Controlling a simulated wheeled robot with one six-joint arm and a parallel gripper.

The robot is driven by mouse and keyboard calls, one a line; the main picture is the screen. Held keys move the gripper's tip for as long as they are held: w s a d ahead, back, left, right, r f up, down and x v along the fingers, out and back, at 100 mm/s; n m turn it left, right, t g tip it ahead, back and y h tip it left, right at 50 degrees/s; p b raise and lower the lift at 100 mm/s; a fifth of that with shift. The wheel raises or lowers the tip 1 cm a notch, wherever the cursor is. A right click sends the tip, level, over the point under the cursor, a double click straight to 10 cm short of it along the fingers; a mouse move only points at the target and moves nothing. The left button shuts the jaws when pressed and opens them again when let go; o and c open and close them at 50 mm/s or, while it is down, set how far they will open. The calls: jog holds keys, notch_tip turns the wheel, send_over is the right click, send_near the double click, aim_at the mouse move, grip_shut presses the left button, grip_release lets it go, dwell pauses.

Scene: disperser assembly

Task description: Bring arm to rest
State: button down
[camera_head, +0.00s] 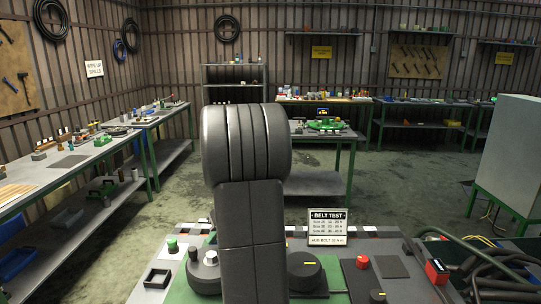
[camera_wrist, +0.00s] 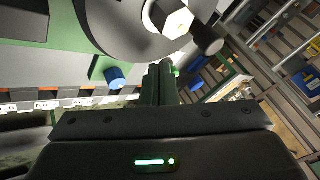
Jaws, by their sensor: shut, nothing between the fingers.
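My arm rises through the middle of the head view and hides the centre of the bench in front of me. My gripper (camera_wrist: 163,82) shows in the wrist view with its fingers together and nothing between them. In the head view I cannot make it out behind or beyond my arm. In the wrist view a large grey disc (camera_wrist: 125,25) with a bright hex nut (camera_wrist: 172,18) fills the top, above the fingertips. I cannot tell whether the fingers touch it. A blue knob (camera_wrist: 115,77) is to the left of the fingers.
The near bench carries a dark pulley (camera_head: 304,270), a grey pulley (camera_head: 204,272), a "BELT TEST" sign (camera_head: 327,226), a black square frame (camera_head: 158,278) and a red block (camera_head: 436,271). Dark hoses (camera_head: 495,275) lie at the right. A long bench (camera_head: 55,180) stands left. Floor beyond is open.

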jog(key=shift+d+r+m+t+p, duration=0.1)
jog(key=shift+d+m+t+p, duration=0.35)
jog(key=shift+m+p, duration=0.3)
jog(key=shift+w+d+b, duration=0.1)
jog(key=shift+d+b, duration=0.2)
